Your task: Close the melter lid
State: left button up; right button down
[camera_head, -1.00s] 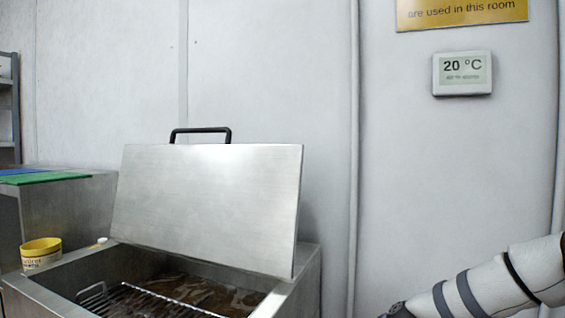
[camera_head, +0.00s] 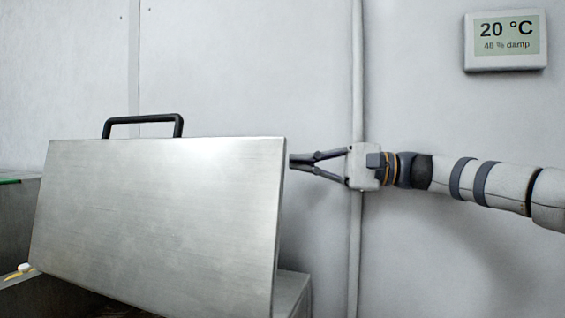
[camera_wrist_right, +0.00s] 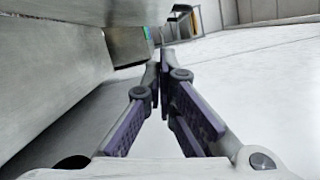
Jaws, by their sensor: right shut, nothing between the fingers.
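The melter lid (camera_head: 160,220) is a flat brushed-steel panel standing raised and tilted above the melter (camera_head: 292,296). Its black handle (camera_head: 143,121) is on the top edge. My right gripper (camera_head: 293,161) comes in from the right, with its fingertips at the upper right edge of the lid. The tips may reach a little behind that edge; I cannot tell whether they touch it. In the right wrist view, the fingers (camera_wrist_right: 163,62) are shut with nothing seen between them, beside grey metal surfaces. My left gripper is not in view.
A thermometer display (camera_head: 505,40) hangs on the white wall, beside a vertical pipe (camera_head: 356,90) that passes behind my right gripper. A bench with a green board (camera_head: 9,180) stands at the far left. The space above the lid is clear.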

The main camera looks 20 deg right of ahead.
jog(key=a, duration=0.3)
jog(key=a+r+p, duration=0.1)
jog(key=a, duration=0.2)
jog(key=w+a, duration=0.1)
jog(key=a, duration=0.2)
jog(key=shift+r, duration=0.25)
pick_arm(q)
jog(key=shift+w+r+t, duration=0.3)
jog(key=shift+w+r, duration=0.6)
pick_arm(e)
jog(key=shift+w+a+f, duration=0.1)
jog(key=shift+w+f, duration=0.05)
jog(key=shift+f, duration=0.05)
